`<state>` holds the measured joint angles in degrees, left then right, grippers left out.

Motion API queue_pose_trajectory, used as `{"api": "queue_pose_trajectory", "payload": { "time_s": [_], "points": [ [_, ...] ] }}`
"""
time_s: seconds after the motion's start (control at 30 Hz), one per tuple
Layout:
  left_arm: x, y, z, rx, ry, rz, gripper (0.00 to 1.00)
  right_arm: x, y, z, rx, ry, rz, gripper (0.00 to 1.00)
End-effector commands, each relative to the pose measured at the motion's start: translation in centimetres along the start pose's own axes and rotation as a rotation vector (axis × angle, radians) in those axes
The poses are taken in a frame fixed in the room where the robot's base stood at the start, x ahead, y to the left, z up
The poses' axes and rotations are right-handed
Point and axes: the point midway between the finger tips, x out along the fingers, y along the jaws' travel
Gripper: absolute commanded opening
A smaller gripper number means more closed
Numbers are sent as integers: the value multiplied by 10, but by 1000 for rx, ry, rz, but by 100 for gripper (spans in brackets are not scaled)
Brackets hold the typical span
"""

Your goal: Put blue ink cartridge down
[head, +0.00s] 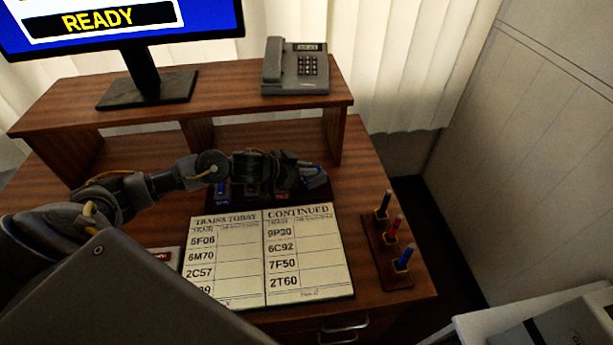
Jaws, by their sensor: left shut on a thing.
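My left gripper (318,178) reaches across the desk from the left, above the back edge of the open book. It is shut on a small blue thing (312,170), which looks like the blue ink cartridge; the fingers hide much of it. A dark tray (238,203) lies under the arm, behind the book. It bears a blue piece (221,190) at its left and a reddish mark near its middle; the arm hides part of it. My right gripper is not in view.
The open book (305,253) with train numbers lies in front of the tray. A wooden holder (375,247) with black, red and blue stamps or pens stands to its right. A raised shelf (225,100) carries a monitor (120,25) and a phone (296,68).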

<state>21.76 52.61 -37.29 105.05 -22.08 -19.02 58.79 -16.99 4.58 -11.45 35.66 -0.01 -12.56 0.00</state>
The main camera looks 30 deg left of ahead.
Motion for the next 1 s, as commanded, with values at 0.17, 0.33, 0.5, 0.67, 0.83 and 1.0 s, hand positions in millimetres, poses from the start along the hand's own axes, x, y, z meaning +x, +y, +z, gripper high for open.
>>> {"api": "queue_pose_trajectory", "payload": {
  "time_s": [0.17,0.33,0.5,0.67,0.83,1.0],
  "points": [
    [6,-7,6,-2,-1,-2,0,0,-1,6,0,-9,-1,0],
    [16,-5,27,-2,-2,0,0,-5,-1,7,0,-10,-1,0],
    [19,-5,31,0,1,-1,0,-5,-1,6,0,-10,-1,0],
    [19,-5,31,0,1,0,0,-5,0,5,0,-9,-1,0],
    [21,-5,34,0,0,0,18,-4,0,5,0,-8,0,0],
    [21,-4,34,0,0,0,35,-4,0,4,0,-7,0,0]
  ]
}}
